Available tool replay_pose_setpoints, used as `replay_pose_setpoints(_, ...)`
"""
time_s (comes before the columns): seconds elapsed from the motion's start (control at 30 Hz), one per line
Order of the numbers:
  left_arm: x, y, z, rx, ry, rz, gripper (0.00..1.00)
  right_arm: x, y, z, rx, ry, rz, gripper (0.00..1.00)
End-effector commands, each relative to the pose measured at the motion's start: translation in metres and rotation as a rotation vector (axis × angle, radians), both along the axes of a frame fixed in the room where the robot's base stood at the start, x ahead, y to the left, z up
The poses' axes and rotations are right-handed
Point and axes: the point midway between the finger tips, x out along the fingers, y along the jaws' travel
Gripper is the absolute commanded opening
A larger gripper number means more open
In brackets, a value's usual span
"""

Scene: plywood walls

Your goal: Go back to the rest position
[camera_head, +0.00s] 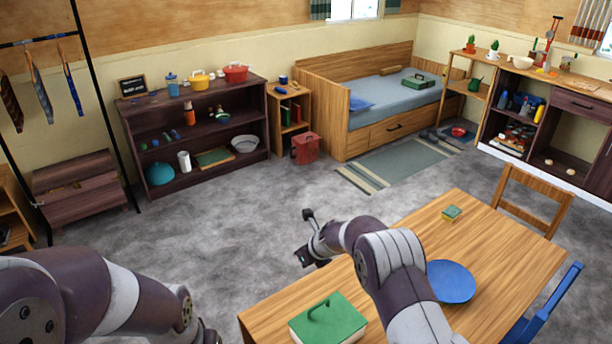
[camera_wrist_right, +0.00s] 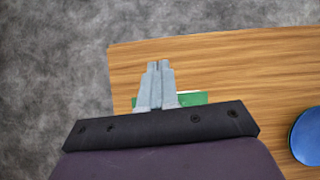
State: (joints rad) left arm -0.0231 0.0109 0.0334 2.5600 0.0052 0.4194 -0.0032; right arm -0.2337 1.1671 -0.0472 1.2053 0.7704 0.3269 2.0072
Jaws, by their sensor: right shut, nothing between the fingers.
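My right arm reaches in from the bottom of the head view, over the wooden table (camera_head: 490,240). Its dark gripper (camera_head: 304,257) is at the table's far left edge, in the air. In the right wrist view my right gripper (camera_wrist_right: 159,66) has its two grey fingers together with nothing between them. The green box (camera_wrist_right: 193,99) shows partly behind the fingers there, with the tabletop (camera_wrist_right: 220,65) around it. My left arm fills the bottom left of the head view. Its gripper is below the picture edge.
On the table are a green box with a handle (camera_head: 335,325), a blue plate (camera_head: 451,281) and a small green-yellow block (camera_head: 451,212). A wooden chair (camera_head: 535,195) and a blue chair (camera_head: 545,312) stand beside it. Grey floor (camera_head: 225,230) is clear towards the dark shelf (camera_head: 135,133).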

Motion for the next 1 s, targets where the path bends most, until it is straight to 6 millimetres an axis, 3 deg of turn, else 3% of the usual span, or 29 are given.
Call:
replay_pose_setpoints(0.07,0.000,0.000,0.000,0.000,0.000,0.000,0.00,-0.002,-0.001,-0.002,-0.081,-0.047,0.138,0.00)
replay_pose_setpoints(0.1,0.000,0.000,0.000,0.000,0.000,0.000,0.00,-0.012,-0.004,-0.013,-0.160,-0.063,0.267,0.00)
replay_pose_setpoints(0.17,0.000,0.000,0.000,0.000,0.000,0.000,0.00,-0.043,-0.014,-0.036,-0.301,-0.063,0.525,0.00)
replay_pose_setpoints(0.27,0.000,0.000,-0.004,0.000,0.000,0.000,0.00,-0.103,-0.042,-0.037,-0.519,-0.094,1.045,0.00)
replay_pose_setpoints(0.43,0.000,0.000,-0.020,0.000,0.000,0.000,0.00,-0.231,-0.113,0.010,-0.720,-0.193,1.940,0.00)
replay_pose_setpoints(0.5,0.000,0.000,-0.026,0.000,0.000,0.000,0.00,-0.286,-0.140,0.031,-0.743,-0.236,2.209,0.00)
replay_pose_setpoints(0.6,0.000,0.000,-0.034,0.000,0.000,0.000,0.00,-0.350,-0.168,0.054,-0.767,-0.264,2.401,0.00)
replay_pose_setpoints(0.7,0.000,0.000,-0.039,0.000,0.000,0.000,0.00,-0.377,-0.180,0.068,-0.819,-0.264,2.390,0.00)
replay_pose_setpoints(0.83,0.000,0.000,-0.041,0.000,0.000,0.000,0.00,-0.372,-0.185,0.082,-0.900,-0.285,2.341,0.00)
replay_pose_setpoints(1.0,0.000,0.000,-0.041,0.000,0.000,0.000,0.00,-0.371,-0.186,0.084,-0.905,-0.284,2.330,0.00)
